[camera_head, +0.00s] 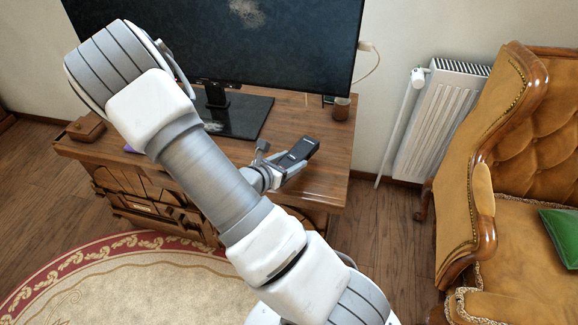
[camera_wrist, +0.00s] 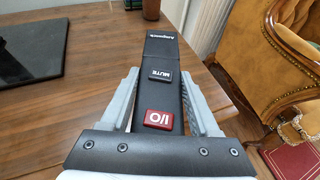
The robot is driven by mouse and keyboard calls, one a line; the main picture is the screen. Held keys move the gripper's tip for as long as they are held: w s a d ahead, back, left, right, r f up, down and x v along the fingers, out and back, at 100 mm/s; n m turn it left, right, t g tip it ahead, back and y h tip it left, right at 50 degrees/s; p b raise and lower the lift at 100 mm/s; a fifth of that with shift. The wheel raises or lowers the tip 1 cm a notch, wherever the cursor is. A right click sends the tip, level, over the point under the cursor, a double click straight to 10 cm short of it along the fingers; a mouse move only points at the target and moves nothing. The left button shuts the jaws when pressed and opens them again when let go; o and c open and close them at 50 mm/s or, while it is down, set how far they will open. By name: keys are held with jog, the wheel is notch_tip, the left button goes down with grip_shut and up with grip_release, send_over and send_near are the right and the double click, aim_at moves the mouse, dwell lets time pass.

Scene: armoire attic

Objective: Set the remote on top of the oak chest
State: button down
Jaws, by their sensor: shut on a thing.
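A dark remote (camera_head: 302,149) is held in my gripper (camera_head: 284,162) above the right part of the wooden cabinet top (camera_head: 325,182). In the wrist view, the black remote (camera_wrist: 162,52), with a red I/O button and a mute button, points away between the two grey fingers of my gripper (camera_wrist: 158,80). The fingers are shut on its sides. A gap between the remote and the top cannot be judged clearly. A small brown wooden box (camera_head: 86,127) stands at the cabinet's left end. No piece is labelled as the oak chest.
A large television (camera_head: 225,40) stands on the cabinet on a black base (camera_head: 242,118). A small brown cup (camera_head: 341,108) is at the back right corner. A white radiator (camera_head: 440,120) and a tan armchair (camera_head: 540,130) are to the right. A round rug (camera_head: 120,280) lies in front.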

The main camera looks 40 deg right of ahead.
aim_at(293, 156)
jog(key=w+d+f+b, duration=0.1)
jog(key=w+d+f, duration=0.2)
jog(key=shift+w+d, duration=0.15)
jog(key=shift+f+b, duration=1)
jog(key=shift+f, duration=0.85)
jog(key=shift+f, duration=0.15)
jog(key=shift+c, duration=0.6)
grip_release()
